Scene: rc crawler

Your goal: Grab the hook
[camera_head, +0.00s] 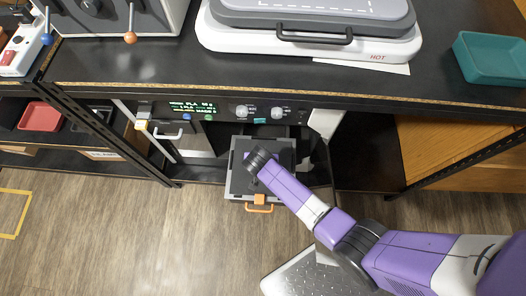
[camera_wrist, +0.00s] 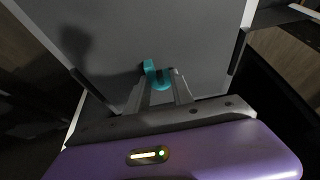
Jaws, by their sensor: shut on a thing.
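The hook (camera_wrist: 150,68) is a small teal piece on a flat grey plate (camera_wrist: 205,40) in the wrist view. My gripper (camera_wrist: 163,76) has its two fingers closed on the hook, which still appears to touch the plate. In the head view my gripper reaches down over the grey plate of a pulled-out tray (camera_head: 235,180) at the machine under the bench. My own wrist hides the fingertips and the hook there.
The tray has an orange handle (camera_head: 260,204) at its front. The machine's display panel (camera_head: 195,107) is just above, under the black bench top (camera_head: 150,62). A grey and white heated press (camera_head: 310,40) and a teal tray (camera_head: 490,58) stand on the bench.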

